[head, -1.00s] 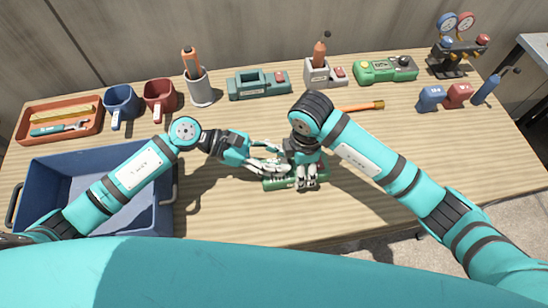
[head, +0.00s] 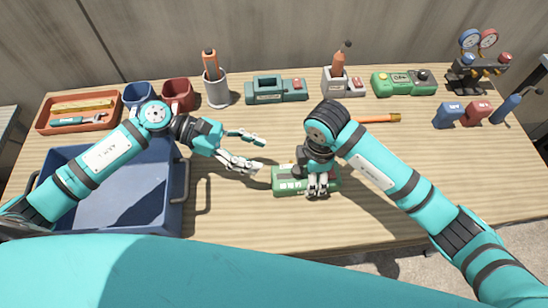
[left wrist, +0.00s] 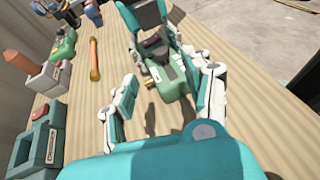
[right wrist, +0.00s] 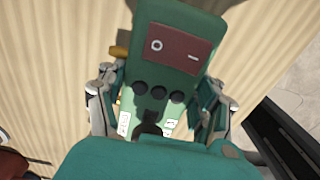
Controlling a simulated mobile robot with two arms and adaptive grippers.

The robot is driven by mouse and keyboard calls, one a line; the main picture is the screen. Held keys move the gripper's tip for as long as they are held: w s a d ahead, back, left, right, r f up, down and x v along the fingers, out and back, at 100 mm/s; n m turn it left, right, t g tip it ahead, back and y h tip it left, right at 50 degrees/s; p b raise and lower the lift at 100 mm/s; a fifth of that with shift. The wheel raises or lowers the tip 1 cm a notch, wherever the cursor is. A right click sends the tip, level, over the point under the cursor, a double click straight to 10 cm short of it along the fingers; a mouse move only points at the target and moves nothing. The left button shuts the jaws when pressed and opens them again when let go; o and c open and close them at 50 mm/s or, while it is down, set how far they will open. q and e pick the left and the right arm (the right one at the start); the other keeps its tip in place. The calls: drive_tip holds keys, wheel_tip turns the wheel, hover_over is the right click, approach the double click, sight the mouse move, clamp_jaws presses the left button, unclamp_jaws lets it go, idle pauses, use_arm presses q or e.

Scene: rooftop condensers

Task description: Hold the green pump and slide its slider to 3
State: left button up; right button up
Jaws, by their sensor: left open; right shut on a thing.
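The green pump (head: 290,180) lies on the bench near the front middle. My right gripper (head: 316,192) comes down over it and is shut on its body; the fingers sit along both sides in the right wrist view. There the green pump (right wrist: 178,20) shows a dark red panel with white marks, several dark round knobs and white labels. The slider's setting cannot be read. The pump (left wrist: 175,85) also shows beyond the open left fingers in the left wrist view.
A blue bin (head: 105,200) stands at the front left, under my left arm. Along the back are a red tray (head: 50,124), mugs, a grey cup (head: 216,95), a teal device (head: 262,93) and another green device (head: 390,84). An orange-handled tool (head: 380,118) lies behind my right arm.

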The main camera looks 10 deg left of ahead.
use_arm(q)
drive_tip(key=v, duration=0.2)
drive_tip(key=shift+a+r, duration=0.15)
drive_tip(key=shift+a, duration=0.05)
use_arm(e)
drive_tip(key=o, duration=1.8)
drive_tip(key=shift+o, duration=0.6)
use_arm(q)
drive_tip(key=shift+r, duration=0.1)
use_arm(e)
drive_tip(key=shift+r, duration=0.15)
wheel_tip(320, 180, up, 9)
drive_tip(key=p, duration=0.7)
drive_tip(key=shift+p, duration=0.4)
use_arm(q)
wheel_tip(320, 180, up, 7)
drive_tip(key=shift+r, duration=0.1)
use_arm(e)
drive_tip(key=shift+f, duration=0.2)
